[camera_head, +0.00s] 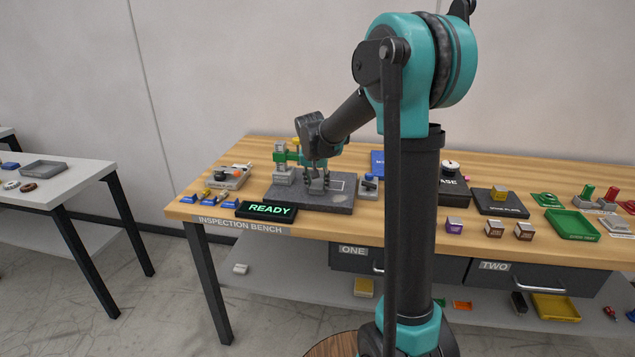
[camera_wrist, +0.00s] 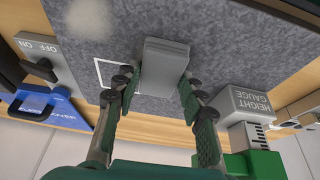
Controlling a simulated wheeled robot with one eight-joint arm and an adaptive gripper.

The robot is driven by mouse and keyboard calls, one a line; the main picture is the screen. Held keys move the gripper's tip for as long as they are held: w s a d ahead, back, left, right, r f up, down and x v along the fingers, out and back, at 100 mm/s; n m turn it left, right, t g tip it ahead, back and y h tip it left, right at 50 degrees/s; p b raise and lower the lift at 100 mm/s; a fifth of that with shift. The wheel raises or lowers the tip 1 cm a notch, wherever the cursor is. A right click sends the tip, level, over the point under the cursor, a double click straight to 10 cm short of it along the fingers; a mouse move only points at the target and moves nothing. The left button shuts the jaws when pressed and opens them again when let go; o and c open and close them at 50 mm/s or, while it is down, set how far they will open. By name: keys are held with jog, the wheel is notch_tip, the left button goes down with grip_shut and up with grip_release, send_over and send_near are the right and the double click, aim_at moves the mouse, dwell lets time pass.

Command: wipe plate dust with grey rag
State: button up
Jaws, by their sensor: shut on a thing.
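The dark grey granite plate (camera_head: 330,203) lies on the inspection bench and fills much of the wrist view (camera_wrist: 220,45). My gripper (camera_head: 317,183) is low over the plate. In the wrist view my gripper's two fingers (camera_wrist: 154,80) stand on either side of the grey rag (camera_wrist: 166,62), a folded block, and are shut on it. I cannot tell whether the rag touches the plate. A pale, blurry dust patch (camera_wrist: 90,17) lies on the plate at the upper left of the wrist view. A white outlined square (camera_wrist: 98,75) is marked between it and the rag, partly hidden by a finger.
The green and grey height gauge (camera_head: 283,165) stands close beside my gripper, and shows at the right in the wrist view (camera_wrist: 245,105). An on/off switch box (camera_head: 368,188) stands at the plate's right side. The READY sign (camera_head: 268,210) lies in front. A blue item (camera_head: 377,163) stands behind.

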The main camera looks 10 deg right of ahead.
jog(key=shift+s+a, duration=0.25)
jog(key=shift+s, duration=0.4)
jog(key=shift+w+d, duration=0.2)
jog(key=shift+w, duration=0.35)
jog(key=shift+w+d, duration=0.2)
jog(key=shift+w, duration=0.35)
jog(key=shift+s+a, duration=0.2)
jog(key=shift+s, duration=0.35)
jog(key=shift+s+a, duration=0.2)
jog(key=shift+s, duration=0.35)
jog(key=shift+w+d, duration=0.2)
jog(key=shift+w, duration=0.4)
jog(key=shift+w+d, duration=0.2)
jog(key=shift+w, duration=0.35)
jog(key=shift+r, duration=0.9)
